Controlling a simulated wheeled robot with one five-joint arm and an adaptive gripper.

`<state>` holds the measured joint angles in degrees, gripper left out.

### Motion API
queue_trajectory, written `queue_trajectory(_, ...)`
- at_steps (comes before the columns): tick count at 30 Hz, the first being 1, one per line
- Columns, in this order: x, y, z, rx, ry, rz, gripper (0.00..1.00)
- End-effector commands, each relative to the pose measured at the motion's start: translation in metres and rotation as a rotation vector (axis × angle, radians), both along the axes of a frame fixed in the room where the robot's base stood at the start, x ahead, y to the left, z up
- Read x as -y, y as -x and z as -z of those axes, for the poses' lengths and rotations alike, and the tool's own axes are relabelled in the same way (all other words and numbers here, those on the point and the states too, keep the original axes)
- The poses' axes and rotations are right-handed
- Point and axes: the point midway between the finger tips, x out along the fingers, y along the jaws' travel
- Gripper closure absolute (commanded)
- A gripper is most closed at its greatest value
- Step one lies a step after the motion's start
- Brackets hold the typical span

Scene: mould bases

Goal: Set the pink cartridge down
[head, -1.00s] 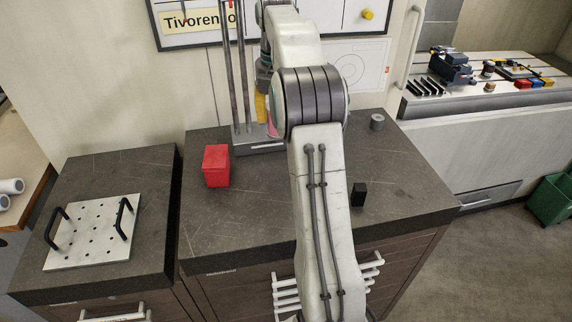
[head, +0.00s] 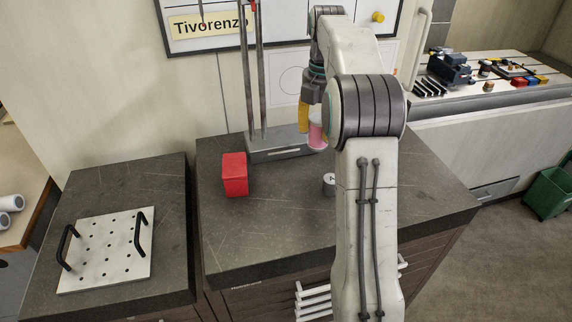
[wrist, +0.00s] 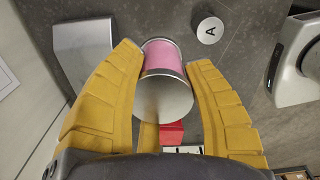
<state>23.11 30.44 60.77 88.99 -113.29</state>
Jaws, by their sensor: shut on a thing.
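The pink cartridge (wrist: 160,57) is a pink cylinder with metal ends, held between the yellow fingers of my gripper (wrist: 162,75) in the wrist view. In the head view the pink cartridge (head: 317,135) shows beside a yellow finger of my gripper (head: 305,118), partly behind my arm. It appears to be above the dark counter (head: 275,225), near the right end of the grey stand base (head: 275,150). I cannot tell the exact gap below it.
A red box (head: 235,175) stands left on the counter. A small grey cylinder marked A (wrist: 209,30) stands near the cartridge; a grey cylinder (head: 329,184) also shows beside my arm. A perforated plate with black handles (head: 107,250) lies on the left counter. The counter's front is clear.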

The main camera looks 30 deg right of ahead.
Motion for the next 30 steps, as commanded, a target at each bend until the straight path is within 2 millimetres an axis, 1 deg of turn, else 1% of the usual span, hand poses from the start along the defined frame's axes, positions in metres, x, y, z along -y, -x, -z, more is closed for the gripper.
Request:
queue_trajectory(1,-0.012,-0.003,0.007,-0.002,-0.001,-0.006,0.89)
queue_trajectory(6,-0.042,-0.011,0.025,-0.001,0.000,-0.005,0.89)
queue_trajectory(12,-0.067,-0.019,0.041,0.000,0.000,-0.003,0.89)
queue_trajectory(16,-0.076,-0.022,0.047,0.000,0.001,-0.001,0.89)
queue_trajectory(22,-0.079,-0.022,0.053,-0.001,0.000,0.000,0.89)
queue_trajectory(30,-0.079,-0.022,0.083,-0.002,0.000,0.000,0.89)
